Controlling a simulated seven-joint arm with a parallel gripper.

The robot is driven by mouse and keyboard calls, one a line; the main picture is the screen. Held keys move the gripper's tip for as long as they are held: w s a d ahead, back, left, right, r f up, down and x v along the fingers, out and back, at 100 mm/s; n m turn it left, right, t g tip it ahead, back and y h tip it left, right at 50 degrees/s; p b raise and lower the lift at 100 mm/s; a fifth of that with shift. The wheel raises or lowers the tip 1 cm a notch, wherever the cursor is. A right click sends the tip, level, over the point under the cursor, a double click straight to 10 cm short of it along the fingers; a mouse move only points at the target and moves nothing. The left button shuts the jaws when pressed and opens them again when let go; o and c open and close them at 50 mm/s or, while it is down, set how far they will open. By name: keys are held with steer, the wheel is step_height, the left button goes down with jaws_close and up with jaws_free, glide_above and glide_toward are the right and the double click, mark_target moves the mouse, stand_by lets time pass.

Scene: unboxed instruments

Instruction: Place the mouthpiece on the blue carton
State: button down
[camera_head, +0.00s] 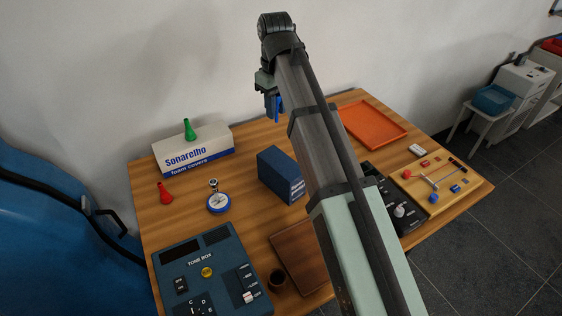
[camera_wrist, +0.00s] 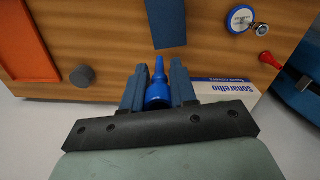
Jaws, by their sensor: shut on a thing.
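My gripper (camera_head: 273,104) is raised above the far side of the table, shut on a blue mouthpiece (camera_wrist: 158,84). In the wrist view, the mouthpiece sits between the two fingers with its narrow end pointing out past them. The blue carton (camera_head: 279,173) stands on the table, nearer than the gripper in the head view and apart from it. The carton also shows at the top of the wrist view (camera_wrist: 165,22), beyond the mouthpiece tip. Part of the carton's right side is close to my arm's outline.
A white Sonarelho box (camera_head: 180,155) carries a green mouthpiece (camera_head: 189,131). A red mouthpiece (camera_head: 165,193) and a round gauge (camera_head: 219,202) lie nearby. An orange tray (camera_head: 373,126) is at right. A grey round object (camera_wrist: 83,76) stands on the table. A tone box (camera_head: 208,262) is at front left.

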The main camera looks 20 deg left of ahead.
steer(key=s+d+f, duration=0.1)
steer(key=s+d, duration=0.2)
steer(key=s, duration=0.1)
glide_above(281, 162)
steer(key=shift+f, duration=5)
steer(key=shift+f, duration=0.15)
steer(key=c, duration=0.9)
jaws_free()
step_height(281, 162, up, 8)
steer(key=shift+o, duration=0.2)
